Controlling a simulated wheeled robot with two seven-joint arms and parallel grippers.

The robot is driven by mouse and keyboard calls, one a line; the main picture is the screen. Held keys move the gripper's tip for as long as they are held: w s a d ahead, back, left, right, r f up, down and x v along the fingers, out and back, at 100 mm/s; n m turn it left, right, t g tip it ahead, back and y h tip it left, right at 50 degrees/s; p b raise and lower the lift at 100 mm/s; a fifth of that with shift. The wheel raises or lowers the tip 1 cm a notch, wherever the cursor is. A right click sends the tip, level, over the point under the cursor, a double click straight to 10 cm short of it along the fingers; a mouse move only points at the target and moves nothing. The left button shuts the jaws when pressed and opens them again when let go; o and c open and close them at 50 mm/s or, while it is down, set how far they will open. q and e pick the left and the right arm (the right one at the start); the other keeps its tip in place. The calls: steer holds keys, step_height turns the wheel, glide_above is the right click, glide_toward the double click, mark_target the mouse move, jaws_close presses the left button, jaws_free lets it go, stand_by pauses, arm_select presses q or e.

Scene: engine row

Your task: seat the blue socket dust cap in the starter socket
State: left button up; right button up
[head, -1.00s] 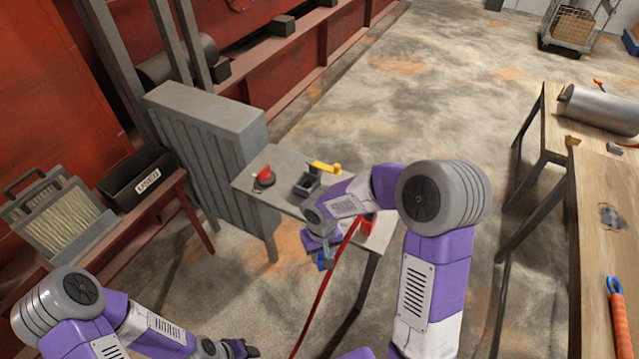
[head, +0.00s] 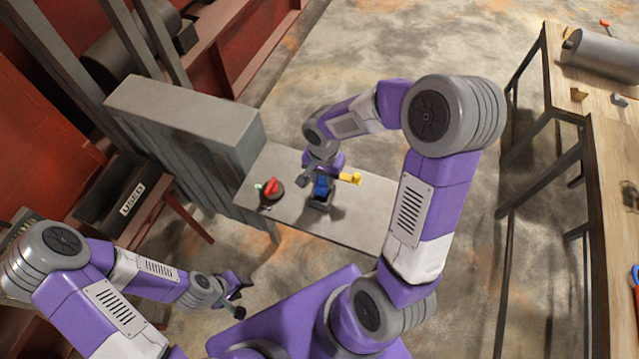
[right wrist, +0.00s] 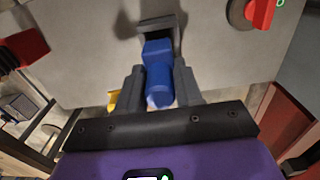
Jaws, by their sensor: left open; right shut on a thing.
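My right gripper (head: 322,180) is shut on the blue socket dust cap (head: 321,187), over the grey bench. In the right wrist view the cap (right wrist: 158,72) sits between the two fingers of the gripper (right wrist: 159,82), its far end at the dark grey starter socket (right wrist: 157,22). In the head view the socket (head: 318,203) is right below the cap, partly covered by it. I cannot tell whether the cap is inside the socket or only over its mouth. My left gripper (head: 239,287) is open and empty, low and left of the bench.
A red rotary switch (head: 272,187) stands left of the socket on the grey bench (head: 360,215). A yellow part (head: 350,178) is right beside the socket. A tall grey cabinet (head: 185,115) borders the bench's left. A black bin marked USED (head: 125,195) is further left.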

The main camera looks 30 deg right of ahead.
mark_target(322, 188)
step_height(322, 188, down, 5)
steer(key=shift+f+b, duration=0.1)
steer(key=shift+b, duration=0.25)
steer(key=shift+f, duration=0.3)
steer(key=shift+w, duration=0.15)
